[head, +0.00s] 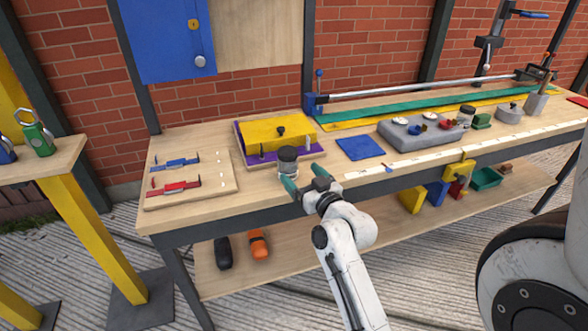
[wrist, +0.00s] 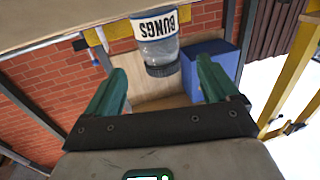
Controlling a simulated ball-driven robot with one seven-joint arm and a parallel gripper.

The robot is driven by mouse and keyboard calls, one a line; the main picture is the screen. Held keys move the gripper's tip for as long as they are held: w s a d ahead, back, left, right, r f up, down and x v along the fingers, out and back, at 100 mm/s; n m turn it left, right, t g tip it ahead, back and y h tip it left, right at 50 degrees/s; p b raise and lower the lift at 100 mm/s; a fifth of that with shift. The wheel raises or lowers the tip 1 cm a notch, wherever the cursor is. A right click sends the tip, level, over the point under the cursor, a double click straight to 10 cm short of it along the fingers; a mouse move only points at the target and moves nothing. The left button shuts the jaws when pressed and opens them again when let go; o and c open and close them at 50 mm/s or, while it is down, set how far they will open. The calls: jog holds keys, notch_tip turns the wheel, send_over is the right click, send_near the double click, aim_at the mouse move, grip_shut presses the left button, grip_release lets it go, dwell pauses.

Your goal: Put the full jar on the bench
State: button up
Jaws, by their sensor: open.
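A jar with a dark top and a white band (head: 287,161) stands upright on the bench (head: 262,201) near its front edge. In the wrist view the jar (wrist: 156,40) appears upside down, with the label BUNGS; how full it is I cannot tell. My gripper (head: 305,178) is open at the bench's front edge, just in front and to the right of the jar. In the wrist view the jar shows between and beyond the fingertips (wrist: 160,72), with nothing held. A second small jar (head: 466,114) stands farther right on the bench; its contents are unclear.
A blue mat (head: 360,148) and a grey block (head: 420,131) are to the right. A lower shelf (head: 300,262) holds several items.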

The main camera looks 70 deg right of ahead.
jog(key=v, duration=0.6)
jog(key=w+a+f+n+g+y, duration=0.25)
jog(key=a+f+y, duration=0.3)
jog(key=a, duration=0.35)
jog(key=w+a+f+n+g+y, duration=0.2)
jog(key=a+f+n+y, duration=0.15)
jog(key=a+f, duration=0.45)
jog(key=s+a+f+n+g+y, duration=0.1)
jog(key=s+a+f+g, duration=0.3)
jog(key=s+a+g, duration=0.4)
jog(key=s+a, duration=0.2)
jog(key=s, duration=0.2)
jog(key=shift+a+f+g+y, duration=0.3)
jog(key=shift+f+g+y, duration=0.05)
jog(key=shift+f+y, duration=0.05)
jog(key=shift+r, duration=0.1)
